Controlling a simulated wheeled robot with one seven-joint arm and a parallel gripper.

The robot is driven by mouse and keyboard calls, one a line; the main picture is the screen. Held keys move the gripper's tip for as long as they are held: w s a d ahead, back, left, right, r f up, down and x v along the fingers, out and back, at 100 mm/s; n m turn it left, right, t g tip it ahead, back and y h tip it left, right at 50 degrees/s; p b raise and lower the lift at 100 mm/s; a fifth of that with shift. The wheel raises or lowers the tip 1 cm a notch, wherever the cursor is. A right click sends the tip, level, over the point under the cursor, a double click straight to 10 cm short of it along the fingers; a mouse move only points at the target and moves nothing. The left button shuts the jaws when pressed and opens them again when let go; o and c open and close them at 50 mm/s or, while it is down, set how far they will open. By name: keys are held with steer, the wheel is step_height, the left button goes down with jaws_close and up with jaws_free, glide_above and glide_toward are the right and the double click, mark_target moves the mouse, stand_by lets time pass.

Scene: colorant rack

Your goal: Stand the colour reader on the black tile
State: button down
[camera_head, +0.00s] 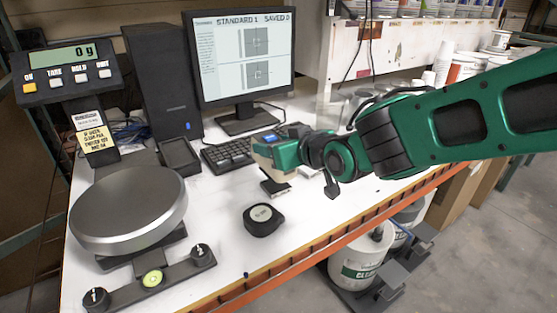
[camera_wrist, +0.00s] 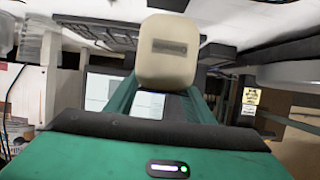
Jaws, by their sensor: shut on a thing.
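The reader's beige end (camera_wrist: 168,55) shows between the fingers in the wrist view. A small flat dark piece with a pale top (camera_head: 275,187) shows just below the reader; I cannot tell whether they touch or whether it is the black tile. A rounded black puck with a pale label (camera_head: 262,219) lies on the white bench nearer to me, apart from the gripper.
A round metal scale (camera_head: 128,210) with a display reading 0 g (camera_head: 66,62) stands at the left. A keyboard (camera_head: 232,153), monitor (camera_head: 240,55) and black computer tower (camera_head: 152,80) are behind. The bench's orange front edge (camera_head: 320,245) is close; white bench around the puck is clear.

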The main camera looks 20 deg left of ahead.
steer(key=shift+w+d+f, duration=0.1)
steer(key=shift+w+f, duration=0.15)
steer(key=shift+w, duration=0.15)
steer(key=shift+f, duration=1.9)
steer(key=shift+f, duration=0.15)
steer(key=c, duration=0.8)
jaws_free()
steer(key=shift+c, duration=0.2)
steer(key=shift+s+d, duration=0.1)
steer(key=shift+s, duration=0.05)
steer(key=v, duration=1.2)
